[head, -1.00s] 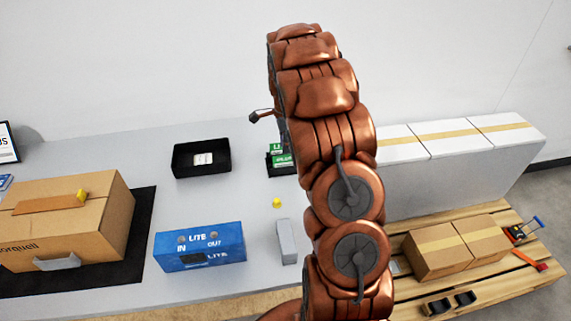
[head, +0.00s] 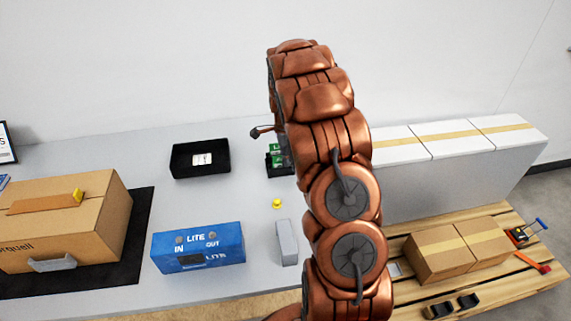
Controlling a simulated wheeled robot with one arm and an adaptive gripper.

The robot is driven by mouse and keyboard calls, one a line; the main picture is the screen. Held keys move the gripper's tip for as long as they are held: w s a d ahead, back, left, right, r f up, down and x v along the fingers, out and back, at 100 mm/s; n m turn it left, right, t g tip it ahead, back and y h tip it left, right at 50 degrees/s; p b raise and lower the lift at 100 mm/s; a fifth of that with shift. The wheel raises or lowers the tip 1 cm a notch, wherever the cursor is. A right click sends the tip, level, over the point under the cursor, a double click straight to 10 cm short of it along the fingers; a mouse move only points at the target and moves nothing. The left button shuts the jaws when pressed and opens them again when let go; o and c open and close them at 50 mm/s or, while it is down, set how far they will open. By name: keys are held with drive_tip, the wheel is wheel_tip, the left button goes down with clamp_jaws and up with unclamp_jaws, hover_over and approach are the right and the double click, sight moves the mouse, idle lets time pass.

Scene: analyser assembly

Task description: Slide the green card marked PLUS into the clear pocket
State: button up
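Green cards (head: 276,149) stand in a small black holder (head: 271,170) at the back of the table, partly hidden by my arm. Only the start of a white word shows on them, so I cannot tell which is marked PLUS. The blue box (head: 225,238) at the front carries the words LITE, IN and OUT. A dark patch and another LITE show low on its front. I cannot clearly make out the clear pocket. My copper arm bends away from me, and my gripper is hidden behind it.
A black tray (head: 181,163) with a white label lies behind the blue box. A yellow knob (head: 277,204) and a grey block (head: 287,246) are right of it. A cardboard box (head: 112,218) stands left on a black mat (head: 140,230). White boxes (head: 440,175) and a pallet (head: 520,270) are right.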

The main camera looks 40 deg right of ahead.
clamp_jaws()
drive_tip(key=shift+r, duration=0.15)
drive_tip(key=shift+r, duration=2.75)
drive_tip(key=shift+r, duration=0.2)
